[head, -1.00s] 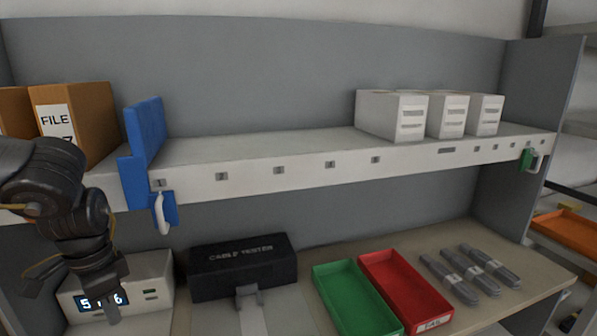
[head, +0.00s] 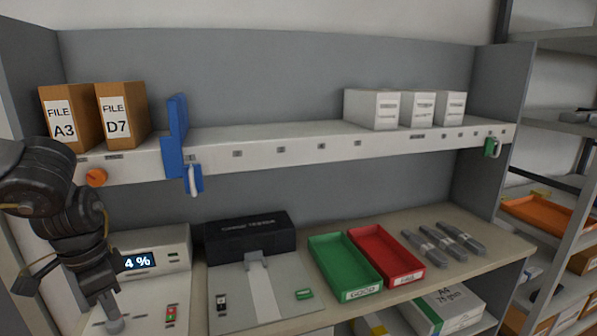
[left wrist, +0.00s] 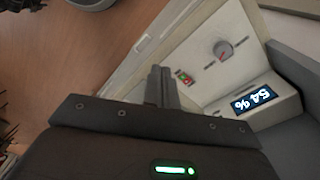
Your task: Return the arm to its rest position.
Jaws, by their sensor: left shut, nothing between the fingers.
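My left arm comes in from the left in the head view. Its gripper (head: 113,322) points down over the front left of the bench, in front of a white device with a lit display (head: 138,262). In the left wrist view my left gripper (left wrist: 160,72) has its fingers together with nothing between them. Beyond them that view shows the device's panel with a knob (left wrist: 223,50), a red and green switch (left wrist: 185,77) and a display (left wrist: 251,97) reading 54 %. My right gripper is not in view.
A shelf (head: 260,150) with file boxes (head: 121,115) and white boxes (head: 371,108) spans the bench. A black tester (head: 250,237), a green tray (head: 345,265), a red tray (head: 386,257) and grey bundles (head: 443,242) are on the bench. A rack stands at right.

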